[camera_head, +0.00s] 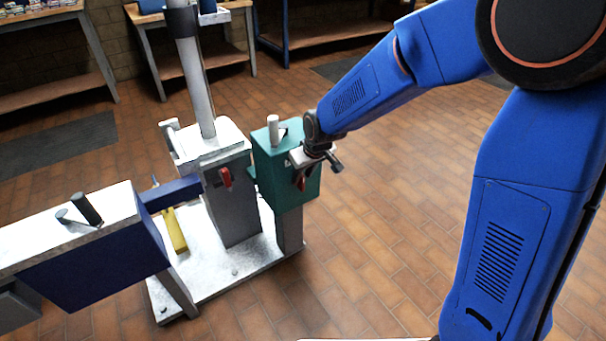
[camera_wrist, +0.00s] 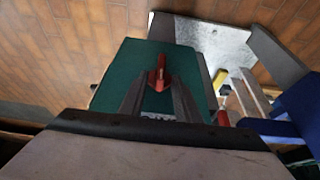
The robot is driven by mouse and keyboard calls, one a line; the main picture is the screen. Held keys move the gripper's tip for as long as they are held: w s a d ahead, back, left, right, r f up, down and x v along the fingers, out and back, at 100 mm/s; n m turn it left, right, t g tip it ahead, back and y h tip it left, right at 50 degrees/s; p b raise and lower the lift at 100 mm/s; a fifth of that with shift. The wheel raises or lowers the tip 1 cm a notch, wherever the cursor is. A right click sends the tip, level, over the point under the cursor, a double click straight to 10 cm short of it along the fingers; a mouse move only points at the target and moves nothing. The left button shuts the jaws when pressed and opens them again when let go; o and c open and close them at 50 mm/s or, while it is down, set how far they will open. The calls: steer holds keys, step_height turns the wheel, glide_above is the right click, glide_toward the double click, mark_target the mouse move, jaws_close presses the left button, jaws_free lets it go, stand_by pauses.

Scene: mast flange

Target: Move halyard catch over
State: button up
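A red lever (camera_head: 301,182) sits on the front face of a green box (camera_head: 274,157) beside the mast. I cannot tell from any label whether it is the halyard catch. In the wrist view the same red lever (camera_wrist: 160,72) points up the green face (camera_wrist: 132,66). My gripper (camera_wrist: 159,84) has its two fingers apart, one on each side of the lever's lower part; contact is unclear. In the head view my gripper (camera_head: 318,157) is at the box's front right, and its fingertips are hard to make out. A second red lever (camera_head: 225,178) is on the grey mast block.
The grey mast (camera_head: 197,85) rises from a block (camera_head: 231,202) on a white base plate (camera_head: 215,278). A blue boom with a white top (camera_head: 75,228) reaches in from the left. A yellow bar (camera_head: 174,230) is beside the block. Brick floor is clear at right.

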steer(key=shift+c, duration=0.3)
jaws_close()
steer(key=shift+s+a+h, duration=0.15)
steer(key=shift+a+h, duration=0.05)
steer(key=shift+h, duration=0.2)
steer(key=a+f+n+t+h, duration=0.1)
steer(key=t+h, duration=0.1)
steer(key=h, duration=0.1)
steer(key=s+a+f+n+t+h, duration=0.1)
steer(key=t+h, duration=0.2)
steer(key=s+a+f+n+t+h, duration=0.1)
steer(key=t+h, duration=0.2)
steer(key=shift+s+a, duration=0.1)
steer(key=shift+a+f+n+t+h, duration=0.1)
steer(key=shift+f+n+t+h, duration=0.3)
steer(key=shift+t+h, duration=0.35)
steer(key=shift+f+n+t+h, duration=0.4)
steer(key=shift+t+h, duration=0.15)
steer(key=shift+t, duration=0.3)
